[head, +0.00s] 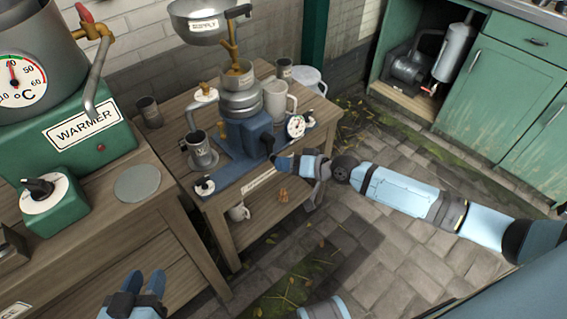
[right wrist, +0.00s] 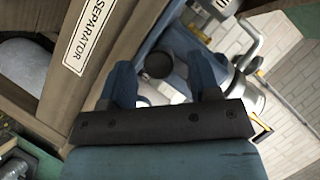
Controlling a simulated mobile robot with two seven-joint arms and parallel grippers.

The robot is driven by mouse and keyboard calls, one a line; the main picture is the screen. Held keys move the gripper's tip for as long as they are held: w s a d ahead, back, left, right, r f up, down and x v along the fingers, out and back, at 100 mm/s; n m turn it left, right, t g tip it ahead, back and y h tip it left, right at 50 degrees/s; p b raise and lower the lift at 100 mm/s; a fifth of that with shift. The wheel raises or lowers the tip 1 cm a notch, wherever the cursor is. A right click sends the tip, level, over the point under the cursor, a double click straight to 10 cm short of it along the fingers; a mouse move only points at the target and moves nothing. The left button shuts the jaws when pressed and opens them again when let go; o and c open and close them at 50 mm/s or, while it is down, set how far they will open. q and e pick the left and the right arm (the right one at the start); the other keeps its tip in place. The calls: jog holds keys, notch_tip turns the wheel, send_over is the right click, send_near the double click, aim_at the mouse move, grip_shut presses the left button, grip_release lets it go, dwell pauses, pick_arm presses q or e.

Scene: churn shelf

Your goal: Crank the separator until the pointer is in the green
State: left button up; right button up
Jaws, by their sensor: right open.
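The separator (head: 240,128) is a blue machine with a metal bowl on the wooden table, under a supply pan (head: 207,22). Its white round gauge (head: 296,126) faces me on the right; the pointer and any green zone are too small to read. A black crank knob (head: 267,144) sticks out at the front. My right gripper (head: 284,162) is beside the knob. In the right wrist view the round black knob (right wrist: 158,65) shows between the open fingers (right wrist: 165,80), with no visible grip on it. My left gripper (head: 143,281) is open and empty at the lower left.
A green warmer (head: 75,135) with a thermometer stands on the left bench (head: 110,215). A cup (head: 199,150), a dark mug (head: 149,112) and a white jug (head: 278,100) stand around the separator. Green cabinets (head: 490,95) are at the right. The paved floor (head: 390,250) is open.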

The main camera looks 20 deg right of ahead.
pick_arm(q)
jog(key=shift+r, duration=0.4)
pick_arm(e)
jog(key=shift+v, duration=2.95)
jog(key=s+a+r+n+t, duration=0.2)
jog(key=s+a+n, duration=0.2)
jog(key=s+a, duration=0.9)
pick_arm(q)
jog(key=s+a+r+g+y+p, duration=0.2)
jog(key=r+p, duration=1.1)
jog(key=p, duration=1.8)
jog(key=shift+s+a+g, duration=0.4)
jog(key=shift+s+a, duration=0.25)
jog(key=shift+a, duration=0.55)
pick_arm(e)
jog(key=s+d+r+h, duration=0.3)
jog(key=s+r, duration=0.1)
jog(key=r, duration=0.4)
jog(key=s+d+r+g+h, duration=0.1)
jog(key=s+d+r+h, duration=0.2)
jog(key=r, duration=0.6)
jog(key=shift+s+d+r, duration=0.35)
jog(key=shift+s+d, duration=0.1)
